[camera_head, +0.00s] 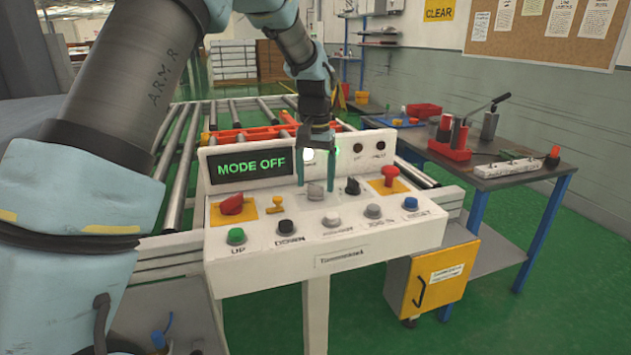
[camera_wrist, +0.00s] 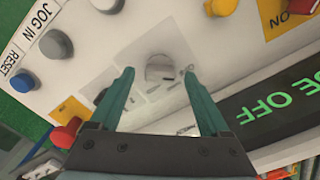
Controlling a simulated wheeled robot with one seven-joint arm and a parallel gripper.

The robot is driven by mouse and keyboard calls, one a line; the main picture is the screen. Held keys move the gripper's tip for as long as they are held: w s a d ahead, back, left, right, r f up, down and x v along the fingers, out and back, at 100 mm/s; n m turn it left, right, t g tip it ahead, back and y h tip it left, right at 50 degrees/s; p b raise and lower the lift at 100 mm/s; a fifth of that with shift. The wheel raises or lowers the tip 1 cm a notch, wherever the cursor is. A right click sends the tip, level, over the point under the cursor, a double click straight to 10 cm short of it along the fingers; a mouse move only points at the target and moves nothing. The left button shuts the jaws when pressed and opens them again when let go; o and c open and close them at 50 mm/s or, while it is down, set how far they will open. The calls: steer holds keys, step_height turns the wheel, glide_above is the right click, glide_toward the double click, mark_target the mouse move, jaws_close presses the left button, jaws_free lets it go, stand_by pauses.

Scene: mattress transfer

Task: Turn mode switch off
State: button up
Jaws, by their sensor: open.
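The mode switch is a grey knob (camera_head: 316,190) on the white control panel (camera_head: 385,230). It also shows in the wrist view (camera_wrist: 160,70), beyond and between my two fingertips. My gripper (camera_head: 316,186) is open, with one teal finger to each side of the knob in the head view. In the wrist view my gripper (camera_wrist: 158,78) holds nothing, and I cannot tell whether a finger touches the knob. The panel's display (camera_head: 251,169) reads "MODE OFF" in green letters; part of it shows in the wrist view (camera_wrist: 285,105).
Several buttons line the panel's front, including a green one (camera_head: 236,236) and a blue one (camera_head: 410,203). A red switch (camera_head: 231,205) and a red knob (camera_head: 390,175) flank the mode switch. A black knob (camera_head: 352,186) stands close to my right finger. A workbench (camera_head: 500,178) is at the right.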

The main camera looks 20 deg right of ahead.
mark_target(315, 186)
step_height(315, 186, up, 10)
steer(key=b, duration=0.1)
steer(key=shift+b, duration=0.3)
steer(key=shift+r, duration=0.1)
steer(key=w+a+f+n, duration=0.1)
steer(key=a+f+n, duration=0.15)
steer(key=a, duration=0.65)
steer(key=a+f+n, duration=0.1)
steer(key=a+f, duration=0.2)
steer(key=a, duration=0.7)
steer(key=s+a+f+n, duration=0.1)
steer(key=s+a+f, duration=0.1)
steer(key=s+a, duration=0.2)
steer(key=s+a+f+n+t, duration=0.1)
steer(key=s+a+f+n, duration=0.1)
steer(key=a, duration=0.5)
steer(key=s+a+f+n, duration=0.1)
steer(key=s+a+f, duration=0.2)
steer(key=s+a, duration=0.2)
steer(key=shift+s+a+f+t, duration=0.3)
steer(key=shift+s+a+f, duration=0.1)
steer(key=shift+a, duration=0.4)
steer(key=shift+o, duration=0.2)
steer(key=shift+r+n, duration=0.1)
steer(key=shift+n, duration=0.15)
